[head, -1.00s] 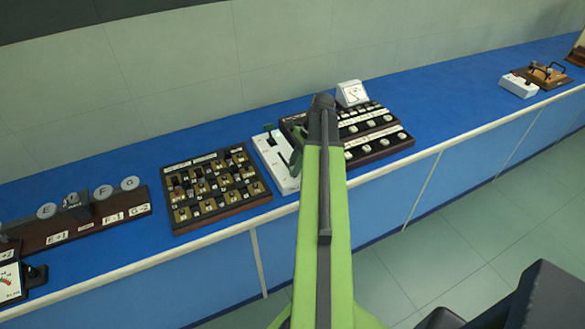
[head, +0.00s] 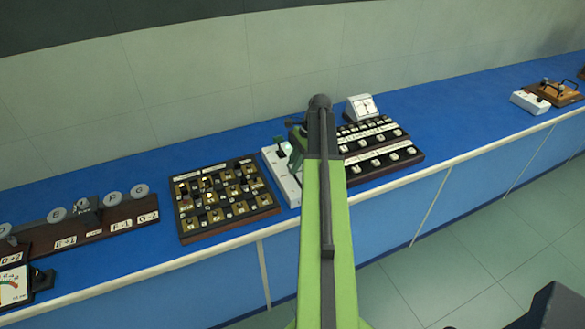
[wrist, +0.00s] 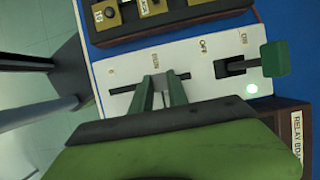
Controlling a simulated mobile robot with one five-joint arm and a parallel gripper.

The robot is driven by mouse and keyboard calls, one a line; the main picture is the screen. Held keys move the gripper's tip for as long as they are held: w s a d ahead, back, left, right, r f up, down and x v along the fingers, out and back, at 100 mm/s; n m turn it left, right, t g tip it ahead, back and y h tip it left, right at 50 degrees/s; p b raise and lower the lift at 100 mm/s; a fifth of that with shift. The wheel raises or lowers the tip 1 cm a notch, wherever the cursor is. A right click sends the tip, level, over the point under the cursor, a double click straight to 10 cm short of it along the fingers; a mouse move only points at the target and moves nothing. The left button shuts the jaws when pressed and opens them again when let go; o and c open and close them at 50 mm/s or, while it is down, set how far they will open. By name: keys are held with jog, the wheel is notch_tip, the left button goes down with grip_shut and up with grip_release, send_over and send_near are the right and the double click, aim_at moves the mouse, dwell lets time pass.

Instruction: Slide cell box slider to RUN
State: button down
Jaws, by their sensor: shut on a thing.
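The cell box (head: 289,194) is a narrow white unit on the blue bench. In the wrist view its white face (wrist: 204,87) carries RUN, OFF and ON labels and a dark slot (wrist: 120,90). My gripper (wrist: 160,86) is over the slot, just below the RUN label. Its fingertips are close together, shut on the slider, which they mostly hide. In the head view my arm covers part of the box's right side.
A dark board of brass switches (head: 224,198) lies close on the left. A dark relay panel (head: 385,160) stands close on the right, with a white meter (head: 361,108) behind it. A balance-like rack (head: 100,225) is farther left. Bare blue bench (head: 450,105) lies to the right.

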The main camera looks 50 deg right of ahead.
jog(key=c, duration=1.3)
grip_release()
jog(key=shift+r, duration=0.1)
jog(key=p+v, duration=1.6)
jog(key=v, duration=0.1)
jog(key=shift+r, duration=0.15)
